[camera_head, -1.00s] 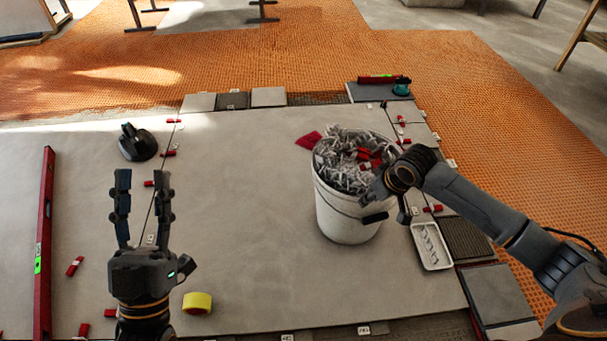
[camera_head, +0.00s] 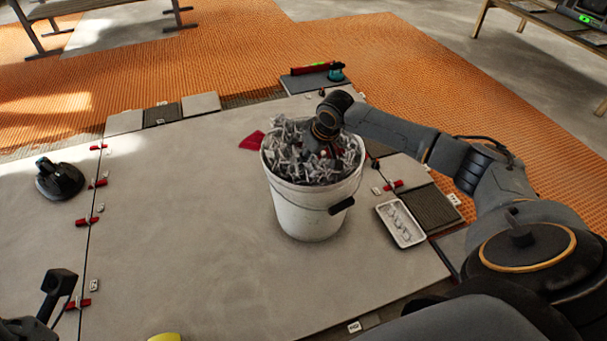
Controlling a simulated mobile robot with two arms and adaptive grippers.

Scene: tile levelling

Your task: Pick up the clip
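A white bucket (camera_head: 308,212) stands on the large grey tiles, heaped with grey clips (camera_head: 290,158). My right gripper (camera_head: 322,152) reaches down into the heap at the bucket's back right. Its fingertips are hidden among the clips, so I cannot tell whether it is open or holds a clip. Red-and-white clips (camera_head: 88,221) sit along the tile joint at the left. My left gripper (camera_head: 58,290) shows only in part at the lower left corner; its opening cannot be made out.
A white tray (camera_head: 401,223) lies right of the bucket. A black suction cup (camera_head: 59,179) stands on the left tile. A red piece (camera_head: 252,140) lies just behind the bucket. A yellow roll (camera_head: 165,338) is cut off at the bottom edge. The tile (camera_head: 185,240) left of the bucket is clear.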

